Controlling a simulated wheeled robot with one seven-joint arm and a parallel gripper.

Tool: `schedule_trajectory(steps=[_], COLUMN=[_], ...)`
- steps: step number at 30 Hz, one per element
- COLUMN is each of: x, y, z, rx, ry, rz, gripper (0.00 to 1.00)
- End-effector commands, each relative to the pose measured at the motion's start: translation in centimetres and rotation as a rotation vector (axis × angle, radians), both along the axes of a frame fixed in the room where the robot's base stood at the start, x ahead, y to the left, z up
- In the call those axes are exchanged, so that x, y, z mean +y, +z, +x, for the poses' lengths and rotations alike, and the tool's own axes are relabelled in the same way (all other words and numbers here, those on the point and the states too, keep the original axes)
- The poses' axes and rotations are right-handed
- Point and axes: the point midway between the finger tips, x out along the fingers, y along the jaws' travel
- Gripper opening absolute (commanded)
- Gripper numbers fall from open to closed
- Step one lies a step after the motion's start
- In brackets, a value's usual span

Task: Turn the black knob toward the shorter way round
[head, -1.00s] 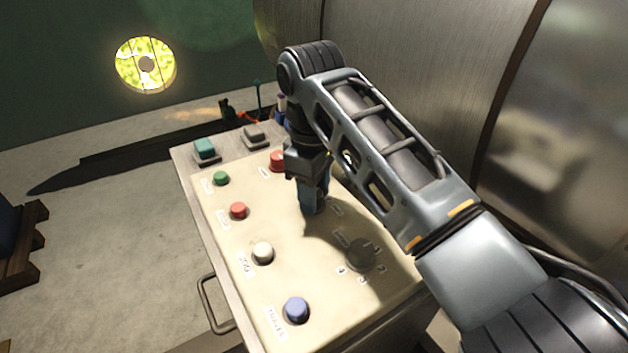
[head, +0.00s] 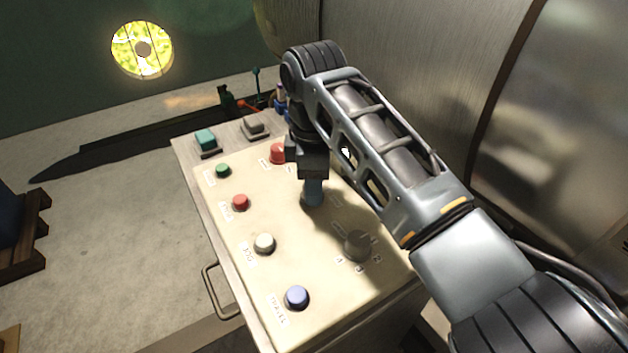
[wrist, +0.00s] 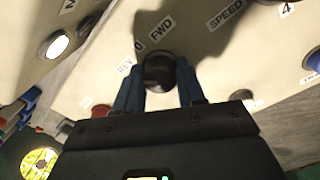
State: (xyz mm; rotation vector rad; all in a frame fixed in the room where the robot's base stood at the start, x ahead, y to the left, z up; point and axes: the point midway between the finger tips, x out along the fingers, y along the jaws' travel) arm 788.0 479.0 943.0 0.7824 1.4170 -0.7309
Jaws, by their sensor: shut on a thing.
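The black knob (wrist: 159,72) sits on the cream control panel (head: 225,235), between the two blue fingers of my gripper (wrist: 160,88) in the wrist view. The fingers are shut on its sides. Labels reading REV, 0 and FWD lie around its far side; I cannot tell which one its pointer faces. In the head view my gripper (head: 312,195) points down onto the panel and hides the knob.
A dark SPEED knob (head: 358,245) with numbers stands nearer on the panel. Green (head: 222,170), red (head: 240,202), white (head: 264,243) and blue (head: 297,297) buttons line the left side. A larger red button (head: 278,153) is close behind my gripper.

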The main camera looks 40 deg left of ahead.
Motion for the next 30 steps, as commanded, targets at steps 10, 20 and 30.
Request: schedule_trajectory(steps=[10, 20, 30], x=[0.0, 0.0, 0.0], y=[0.1, 0.0, 2.9], z=[0.0, 0.0, -0.1], rx=[-0.001, -0.001, -0.003], ry=[0.001, 0.0, 0.001], rz=[0.002, 0.001, 0.003], gripper=[0.48, 0.65, 0.65])
